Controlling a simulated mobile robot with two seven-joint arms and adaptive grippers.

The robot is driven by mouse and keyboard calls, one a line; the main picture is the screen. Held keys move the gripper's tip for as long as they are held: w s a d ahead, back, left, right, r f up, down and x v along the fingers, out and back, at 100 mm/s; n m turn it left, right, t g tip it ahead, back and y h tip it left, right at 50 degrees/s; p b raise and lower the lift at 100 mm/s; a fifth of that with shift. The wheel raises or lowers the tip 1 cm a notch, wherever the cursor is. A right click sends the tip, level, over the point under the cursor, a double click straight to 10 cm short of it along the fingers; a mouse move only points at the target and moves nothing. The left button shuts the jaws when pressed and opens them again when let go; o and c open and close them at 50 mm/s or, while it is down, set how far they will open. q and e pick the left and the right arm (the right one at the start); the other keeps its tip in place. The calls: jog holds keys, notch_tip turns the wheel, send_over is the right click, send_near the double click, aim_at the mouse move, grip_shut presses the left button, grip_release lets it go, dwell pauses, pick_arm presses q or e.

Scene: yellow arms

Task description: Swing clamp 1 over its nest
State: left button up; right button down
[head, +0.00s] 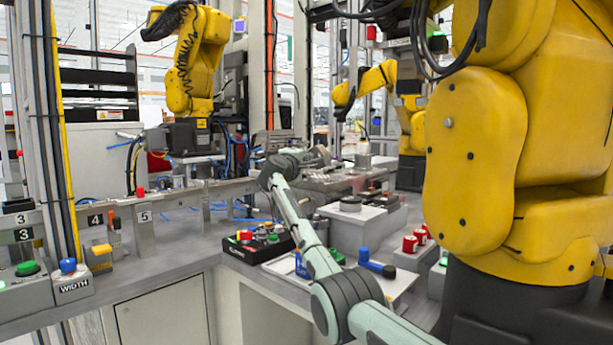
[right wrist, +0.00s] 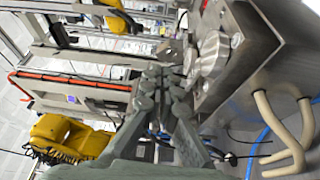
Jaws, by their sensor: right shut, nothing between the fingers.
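My right gripper (head: 322,156) is at the far end of my grey-green arm, near the metal fixtures at the back of the bench, small and partly hidden. In the right wrist view its fingers (right wrist: 165,82) are together with nothing between them. Beside them is a round metal piece (right wrist: 209,55) against a steel block (right wrist: 262,50); I cannot tell whether they touch. No label marks clamp 1 or its nest clearly, so I cannot tell which part is the clamp or how it is turned. My left gripper is not in view.
A dark button box (head: 258,243) and a blue-handled part (head: 375,264) lie near my arm. Red cylinders (head: 410,244) stand to its right. A large yellow robot arm (head: 475,150) blocks the right side. Numbered posts (head: 143,232) line the left bench.

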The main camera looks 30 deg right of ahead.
jog(key=shift+r, duration=1.95)
